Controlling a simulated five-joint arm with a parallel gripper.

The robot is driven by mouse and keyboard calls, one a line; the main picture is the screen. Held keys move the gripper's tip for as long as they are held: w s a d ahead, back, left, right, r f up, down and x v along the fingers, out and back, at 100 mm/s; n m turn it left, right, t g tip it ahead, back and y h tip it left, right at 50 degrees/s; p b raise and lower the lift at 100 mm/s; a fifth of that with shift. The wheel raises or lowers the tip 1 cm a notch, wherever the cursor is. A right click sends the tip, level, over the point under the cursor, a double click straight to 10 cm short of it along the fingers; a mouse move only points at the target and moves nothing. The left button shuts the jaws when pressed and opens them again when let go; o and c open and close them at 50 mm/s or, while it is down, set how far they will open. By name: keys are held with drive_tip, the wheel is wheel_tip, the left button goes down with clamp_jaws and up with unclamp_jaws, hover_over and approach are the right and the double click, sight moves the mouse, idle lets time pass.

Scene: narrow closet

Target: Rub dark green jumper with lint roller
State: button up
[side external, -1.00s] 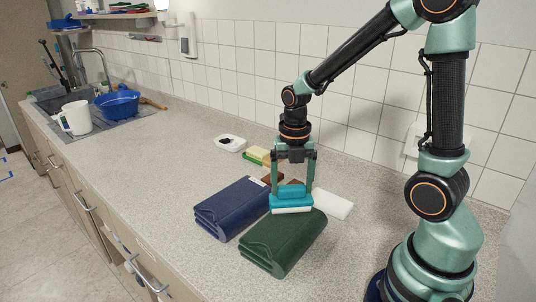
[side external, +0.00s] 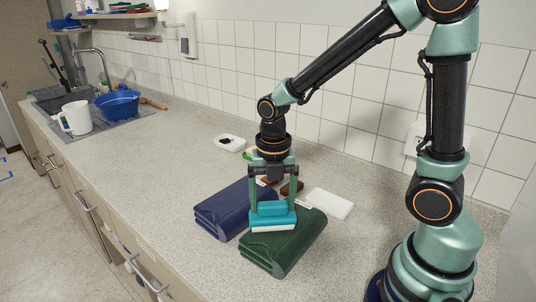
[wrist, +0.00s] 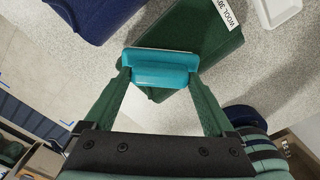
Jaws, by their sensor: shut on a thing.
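The dark green jumper (side external: 290,248) lies folded on the counter, with a white label reading "WOOL 30" that shows in the wrist view (wrist: 222,16). My gripper (side external: 272,212) is shut on a teal block-shaped tool with a white underside, which I take for the lint roller (side external: 272,225). It is over the left back part of the jumper and looks to be at its top surface; I cannot tell whether it touches. In the wrist view the lint roller (wrist: 160,68) sits between both fingers, over the dark green jumper (wrist: 200,40).
A folded navy garment (side external: 222,210) lies left of the jumper. A white block (side external: 329,203), brown pieces (side external: 291,187) and a white dish (side external: 230,143) lie behind. A sink with a blue basin (side external: 118,103) and white jug (side external: 75,117) is far left. The tiled wall bounds the back.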

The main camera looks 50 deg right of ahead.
drive_tip(key=shift+a, duration=1.6)
wheel_tip(320, 180, up, 8)
drive_tip(key=shift+d+r, duration=0.1)
drive_tip(key=shift+d, duration=0.05)
